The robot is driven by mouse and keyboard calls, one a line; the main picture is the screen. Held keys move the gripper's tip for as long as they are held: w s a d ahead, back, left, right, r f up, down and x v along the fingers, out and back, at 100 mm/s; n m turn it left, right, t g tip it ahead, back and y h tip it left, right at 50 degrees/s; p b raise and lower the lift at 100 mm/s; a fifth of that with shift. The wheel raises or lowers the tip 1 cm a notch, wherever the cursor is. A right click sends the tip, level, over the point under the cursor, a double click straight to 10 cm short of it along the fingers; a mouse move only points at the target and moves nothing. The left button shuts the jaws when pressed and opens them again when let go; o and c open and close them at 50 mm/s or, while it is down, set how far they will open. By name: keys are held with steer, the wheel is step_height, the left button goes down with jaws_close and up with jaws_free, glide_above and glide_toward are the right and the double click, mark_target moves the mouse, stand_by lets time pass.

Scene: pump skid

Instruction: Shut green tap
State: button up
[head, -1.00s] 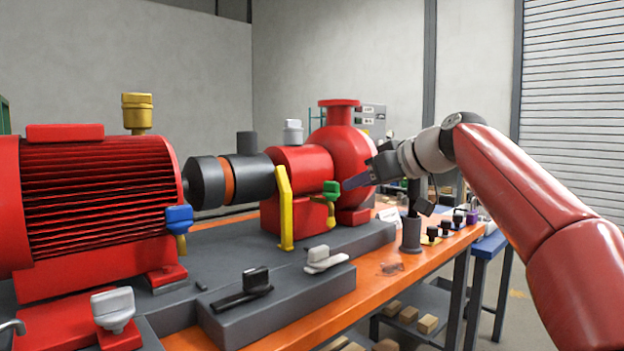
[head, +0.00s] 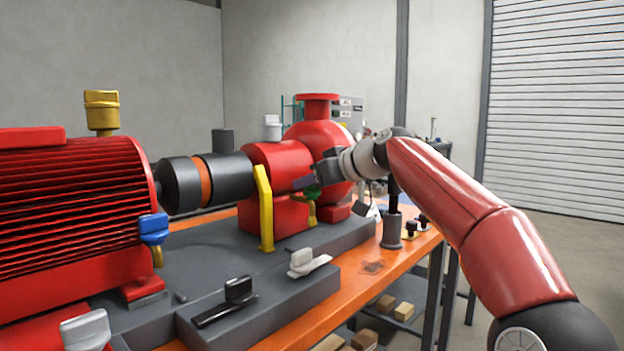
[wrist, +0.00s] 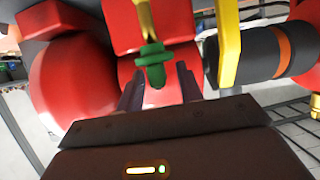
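The green tap (head: 312,193) has a green handle on a brass-yellow body, mounted low on the front of the red pump housing (head: 278,165). In the head view my gripper (head: 304,182) is just above the tap and partly covers its handle. In the wrist view the green tap (wrist: 152,62) shows upright in the gap ahead of my gripper (wrist: 158,88). The two dark fingers stand apart, one on each side of the handle's lower end. I cannot tell whether either finger touches it.
A yellow upright guard (head: 264,208) stands close left of the tap. A blue tap (head: 154,229) is on the motor side. A grey block with a black lever (head: 237,290) and a pale lever (head: 307,262) lies in front. A dark post (head: 392,230) stands at right.

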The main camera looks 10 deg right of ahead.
steer(key=shift+c, duration=0.3)
jaws_close()
steer(key=shift+f+m+h, duration=0.1)
steer(key=shift+m+h, duration=0.2)
steer(key=shift+h, duration=0.1)
steer(key=shift+s+a+m+t+h+b, duration=0.15)
steer(key=shift+m+t+h+b, duration=0.35)
steer(key=shift+m+t+h, duration=0.35)
steer(key=m+h, duration=0.1)
steer(key=h, duration=0.1)
steer(key=m+t+h+p, duration=0.1)
steer(key=m+h, duration=0.1)
steer(key=shift+a+r+m, duration=0.1)
steer(key=shift+r+m, duration=0.1)
steer(key=shift+m, duration=0.05)
steer(key=m+h, duration=0.4)
steer(key=h, duration=0.1)
steer(key=shift+f+m+g, duration=0.15)
steer(key=shift+m+g, duration=0.15)
steer(key=shift+g, duration=0.05)
steer(key=shift+d+m+g+h, duration=0.2)
steer(key=shift+m+g+h, duration=1.1)
steer(key=shift+m+h, duration=1.1)
steer(key=shift+f, duration=0.1)
